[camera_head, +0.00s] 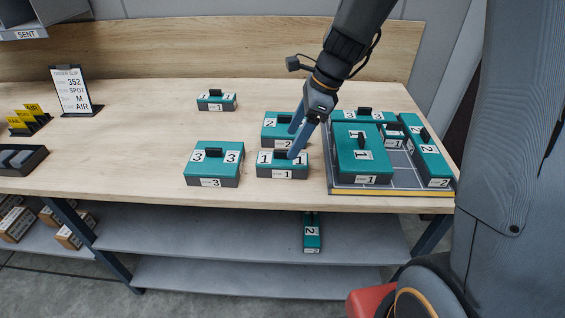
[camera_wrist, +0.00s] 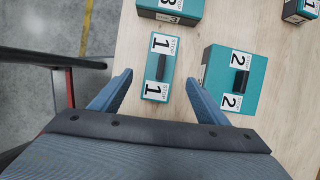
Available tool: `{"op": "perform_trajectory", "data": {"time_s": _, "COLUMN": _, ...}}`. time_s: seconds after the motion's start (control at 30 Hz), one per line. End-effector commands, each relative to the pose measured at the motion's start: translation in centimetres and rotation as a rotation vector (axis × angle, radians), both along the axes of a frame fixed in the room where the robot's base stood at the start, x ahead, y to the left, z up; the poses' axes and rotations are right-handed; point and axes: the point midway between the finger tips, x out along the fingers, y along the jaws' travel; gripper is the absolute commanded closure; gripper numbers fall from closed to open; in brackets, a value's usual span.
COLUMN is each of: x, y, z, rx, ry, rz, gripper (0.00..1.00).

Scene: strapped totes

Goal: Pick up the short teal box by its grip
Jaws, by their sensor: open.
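A small teal box labelled 1 (camera_head: 283,173) sits near the table's front edge. In the wrist view the same box (camera_wrist: 157,90) shows its dark grip bar in the middle of its top, between the number labels. My gripper (camera_head: 294,143) is open above this box. In the wrist view its two blue fingers (camera_wrist: 158,79) stand on either side of the box, apart from it. Their height above the table is hard to tell. Another small teal box labelled 1 (camera_head: 216,106) stands farther back on the table.
A teal box labelled 2 (camera_head: 271,139) stands close behind, and one labelled 3 (camera_head: 212,179) to the left. A tray (camera_head: 340,187) at right holds several teal boxes. Another teal box (camera_head: 312,233) lies on the lower shelf. The table's left middle is clear.

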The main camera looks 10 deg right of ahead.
Motion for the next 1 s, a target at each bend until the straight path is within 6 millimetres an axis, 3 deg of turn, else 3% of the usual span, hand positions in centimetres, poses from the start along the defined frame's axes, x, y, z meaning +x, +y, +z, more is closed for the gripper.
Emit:
{"op": "perform_trajectory", "data": {"time_s": 0.37, "x": 0.5, "y": 1.4, "z": -2.7, "rx": 0.015, "ry": 0.016, "rz": -0.043, "gripper": 0.31}}
{"op": "perform_trajectory", "data": {"time_s": 0.7, "x": 0.6, "y": 3.0, "z": -6.5, "rx": 0.014, "ry": 0.015, "rz": -0.042, "gripper": 0.31}}
{"op": "perform_trajectory", "data": {"time_s": 1.0, "x": 0.7, "y": 3.2, "z": -7.0, "rx": 0.014, "ry": 0.012, "rz": -0.04, "gripper": 0.31}}
